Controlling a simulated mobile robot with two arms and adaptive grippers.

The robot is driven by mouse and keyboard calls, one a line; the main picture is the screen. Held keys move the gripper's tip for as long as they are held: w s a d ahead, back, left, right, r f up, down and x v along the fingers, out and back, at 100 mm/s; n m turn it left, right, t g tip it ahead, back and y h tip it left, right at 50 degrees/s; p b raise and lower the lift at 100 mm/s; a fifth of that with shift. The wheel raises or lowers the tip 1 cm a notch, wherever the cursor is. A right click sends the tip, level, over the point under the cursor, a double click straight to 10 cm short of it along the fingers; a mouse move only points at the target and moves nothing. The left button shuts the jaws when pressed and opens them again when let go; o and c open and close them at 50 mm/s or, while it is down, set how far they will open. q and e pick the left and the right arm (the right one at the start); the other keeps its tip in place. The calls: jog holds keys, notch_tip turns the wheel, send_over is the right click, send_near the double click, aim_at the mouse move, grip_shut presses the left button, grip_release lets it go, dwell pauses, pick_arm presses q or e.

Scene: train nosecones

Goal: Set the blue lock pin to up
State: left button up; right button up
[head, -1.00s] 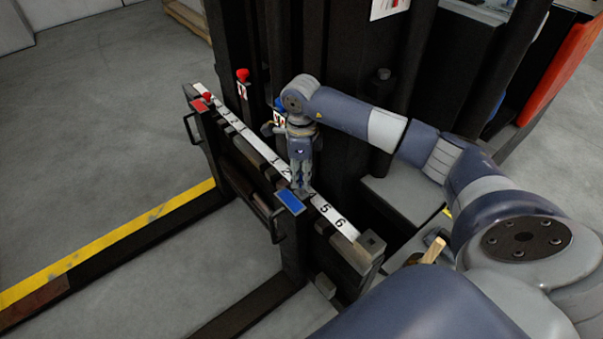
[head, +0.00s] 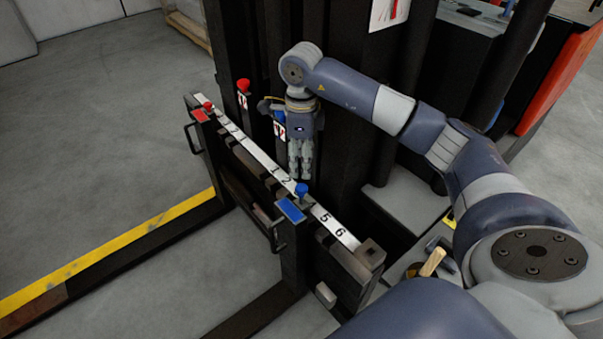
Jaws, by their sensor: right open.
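The blue lock pin (head: 302,189) stands on the forklift's carriage bar, just behind the blue plate (head: 291,209) and beside the number strip. Its round blue knob is in plain view; I cannot tell its exact height setting. My right gripper (head: 300,174) points down just above and behind the pin, apart from it. Its fingers are open and empty. My left gripper is not in view.
A red pin (head: 208,106) stands by a red plate (head: 201,116) at the bar's far end. A red knob (head: 243,85) and a partly hidden blue knob (head: 279,115) are on the mast behind. The number strip (head: 250,143) runs along the bar. Open floor lies left.

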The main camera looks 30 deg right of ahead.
jog(key=shift+r, duration=1.85)
